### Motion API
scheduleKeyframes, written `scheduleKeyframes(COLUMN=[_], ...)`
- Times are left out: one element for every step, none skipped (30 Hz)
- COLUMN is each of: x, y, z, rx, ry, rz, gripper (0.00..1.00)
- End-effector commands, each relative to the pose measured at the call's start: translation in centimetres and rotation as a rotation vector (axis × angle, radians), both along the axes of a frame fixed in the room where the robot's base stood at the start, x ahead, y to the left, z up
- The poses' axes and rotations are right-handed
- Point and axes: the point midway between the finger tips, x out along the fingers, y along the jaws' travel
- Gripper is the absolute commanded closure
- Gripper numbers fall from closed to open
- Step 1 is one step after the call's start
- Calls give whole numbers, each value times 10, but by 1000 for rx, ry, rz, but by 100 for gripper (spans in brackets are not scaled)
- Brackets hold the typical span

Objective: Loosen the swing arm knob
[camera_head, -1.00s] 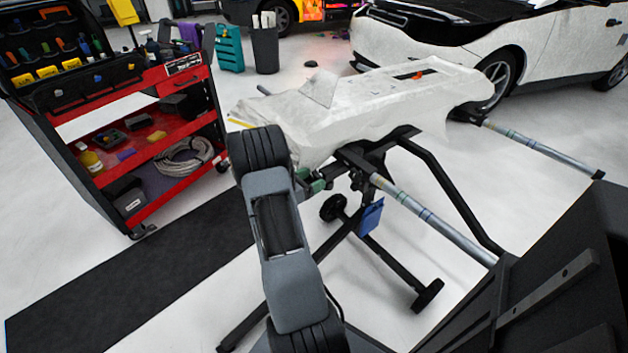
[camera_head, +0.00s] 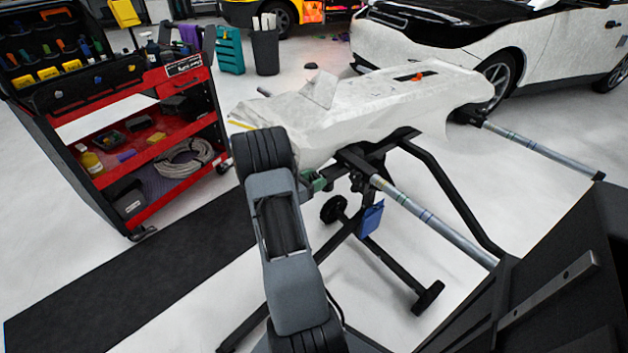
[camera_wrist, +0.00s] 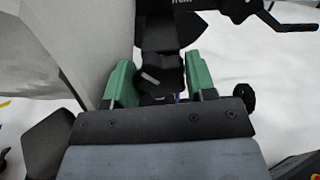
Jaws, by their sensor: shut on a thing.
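The swing arm knob (camera_wrist: 160,84) is black and lobed. It sits between the two green fingers of my gripper (camera_wrist: 159,76) in the wrist view, below a dark bracket of the stand. My gripper is shut on the knob. In the head view the green fingers (camera_head: 319,182) show at the left end of the black stand (camera_head: 352,160), just under the white-covered panel. The knob itself is hidden there behind my arm and the fingers.
The white-wrapped panel (camera_head: 375,108) lies on the stand, close above my gripper. A padded support bar (camera_head: 435,228) reaches toward the front right. A red tool cart (camera_head: 150,150) stands at left and a white car (camera_head: 450,45) behind.

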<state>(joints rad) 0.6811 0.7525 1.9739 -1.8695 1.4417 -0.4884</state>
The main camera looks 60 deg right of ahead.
Motion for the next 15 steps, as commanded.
scheduleKeyframes(x=[0, 0, 0, 0, 0, 0, 0, 1, 1, 1, 1, 1, 1, 1, 1], y=[0, 0, 0, 0, 0, 0, 0, 0, 0, 0, 0, 0, 0, 0, 0], z=[0, 1, 2, 4, 5, 6, 6, 6, 5, 4, 4, 3, 2, 1, 0], rx=[0, 1, 7, 14, 24, 39, 49, 59, 71, 78, 84, 90, 93, 95, 95], ry=[0, 4, 18, 38, 64, 102, 130, 157, 190, 209, 227, 242, 250, 255, 256], rz=[0, 0, 0, 0, 0, 0, 0, 0, 0, 0, 0, 0, 0, 0, 0], gripper=[73, 73, 73, 73, 73, 73, 73, 73, 73, 73, 73, 73, 73, 73, 73])
